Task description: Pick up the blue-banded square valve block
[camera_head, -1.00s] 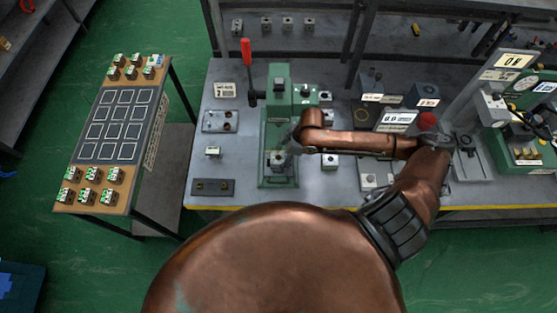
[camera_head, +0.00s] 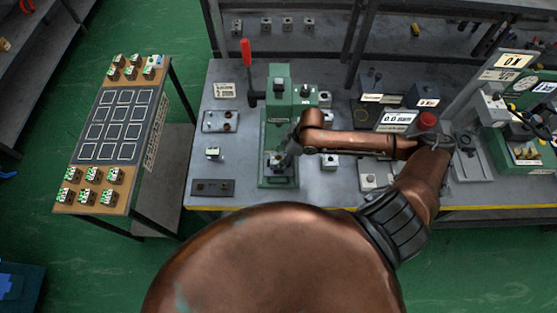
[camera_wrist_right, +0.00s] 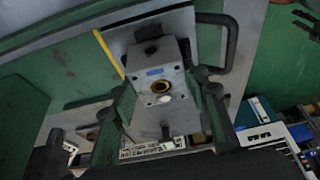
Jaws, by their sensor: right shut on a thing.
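The square valve block (camera_wrist_right: 158,68) is pale grey metal with a small blue band on its face and a dark round bore ringed in yellow. In the right wrist view it sits between my right gripper's fingers (camera_wrist_right: 168,98), which are shut on it. In the head view my right gripper (camera_head: 282,160) is at the foot of the green press (camera_head: 278,115), where the block (camera_head: 275,157) shows only in part. I cannot tell whether the block touches the press base. My left gripper is not in view.
Several other blocks stand on the grey bench, including one right of the press (camera_head: 329,162) and one to its left (camera_head: 213,153). A red-handled lever (camera_head: 247,54) rises beside the press. A side table (camera_head: 79,206) holds a marked grid and several green-and-white parts.

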